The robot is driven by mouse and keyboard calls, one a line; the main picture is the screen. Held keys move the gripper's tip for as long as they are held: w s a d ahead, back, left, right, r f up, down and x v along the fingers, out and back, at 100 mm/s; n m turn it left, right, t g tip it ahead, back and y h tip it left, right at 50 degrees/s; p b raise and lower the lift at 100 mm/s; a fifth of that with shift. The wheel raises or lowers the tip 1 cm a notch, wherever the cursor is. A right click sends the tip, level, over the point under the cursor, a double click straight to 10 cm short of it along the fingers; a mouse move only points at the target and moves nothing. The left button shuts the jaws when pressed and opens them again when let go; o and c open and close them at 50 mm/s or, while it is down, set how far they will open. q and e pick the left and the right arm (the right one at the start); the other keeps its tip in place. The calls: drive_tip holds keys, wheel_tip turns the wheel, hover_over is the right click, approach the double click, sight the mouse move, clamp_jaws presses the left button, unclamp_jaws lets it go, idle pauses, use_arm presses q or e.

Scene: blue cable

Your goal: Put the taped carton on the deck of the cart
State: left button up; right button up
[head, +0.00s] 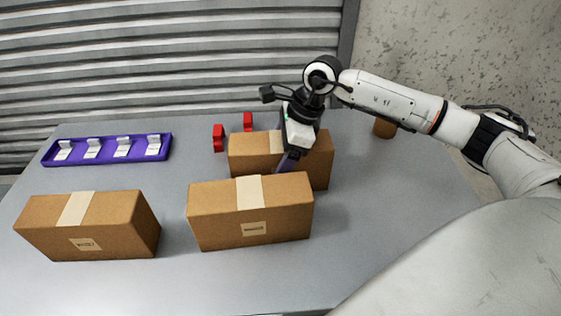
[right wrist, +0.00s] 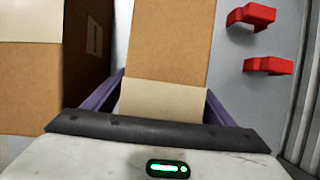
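Three brown taped cartons are on the grey table: one at front left (head: 85,225), one at front middle (head: 225,215), and one behind it (head: 252,150). My right gripper (head: 290,158) points down over the rear carton, a purple finger entering the gap between the two cartons. In the right wrist view the rear carton (right wrist: 172,45) lies between the two purple fingers, pale tape at its near end. Whether the fingers press on it cannot be told. The front middle carton (right wrist: 35,85) is beside it. The cart and my left gripper are not in view.
A purple tray (head: 108,160) with several white pieces lies at back left. Two red blocks (head: 218,138) (head: 248,121) stand behind the rear carton; both red pieces (right wrist: 268,65) show in the right wrist view. A brown round object (head: 385,127) stands at back right.

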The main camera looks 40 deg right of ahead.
drive_tip(key=c, duration=1.4)
drive_tip(key=shift+r, duration=0.2)
drive_tip(key=shift+c, duration=1.1)
